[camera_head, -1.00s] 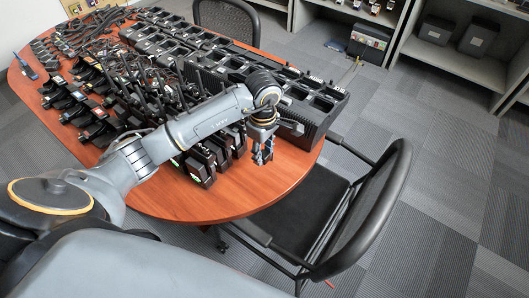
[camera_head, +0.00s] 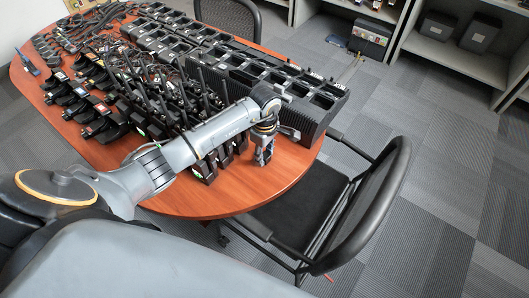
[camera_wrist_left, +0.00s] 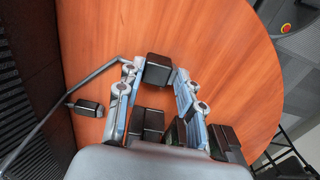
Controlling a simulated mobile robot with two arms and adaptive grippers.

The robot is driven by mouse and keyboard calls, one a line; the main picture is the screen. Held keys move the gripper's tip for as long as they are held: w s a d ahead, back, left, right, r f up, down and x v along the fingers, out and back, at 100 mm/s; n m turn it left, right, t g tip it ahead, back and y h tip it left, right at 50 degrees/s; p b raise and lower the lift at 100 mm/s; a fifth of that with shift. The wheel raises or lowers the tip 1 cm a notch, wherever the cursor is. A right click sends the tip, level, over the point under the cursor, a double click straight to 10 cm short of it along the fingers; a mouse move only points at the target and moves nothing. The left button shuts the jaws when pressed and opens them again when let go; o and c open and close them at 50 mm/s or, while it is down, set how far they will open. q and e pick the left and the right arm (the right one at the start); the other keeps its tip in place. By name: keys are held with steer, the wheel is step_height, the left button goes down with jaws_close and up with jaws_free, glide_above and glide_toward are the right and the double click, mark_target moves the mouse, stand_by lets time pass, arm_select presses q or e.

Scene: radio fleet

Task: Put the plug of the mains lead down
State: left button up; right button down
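My left gripper (camera_head: 262,160) points down over the bare near-right end of the wooden table. In the left wrist view, its fingertips (camera_wrist_left: 158,72) stand on both sides of a black block, which looks like the plug (camera_wrist_left: 158,67) of the mains lead, and appear closed on it. A grey cable (camera_wrist_left: 62,105) runs from beside the left finger to the left picture edge. A small black piece (camera_wrist_left: 88,107) lies near that cable. In the head view the plug is too small to make out, and I cannot tell whether it touches the table. My right gripper is not in view.
Upright radios (camera_head: 205,168) stand close left of the gripper. Long black charger banks (camera_head: 312,112) stand just behind it. The table's (camera_head: 235,200) near-right end is bare up to its rounded edge. A black chair (camera_head: 330,205) stands at that edge.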

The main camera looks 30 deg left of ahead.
mark_target(265, 156)
arm_select(q)
steer(key=o, duration=0.4)
steer(key=shift+o, duration=0.2)
steer(key=shift+r+p, duration=0.3)
steer(key=shift+p, duration=0.05)
step_height(265, 156, up, 12)
steer(key=b, duration=0.2)
steer(key=shift+f, duration=0.15)
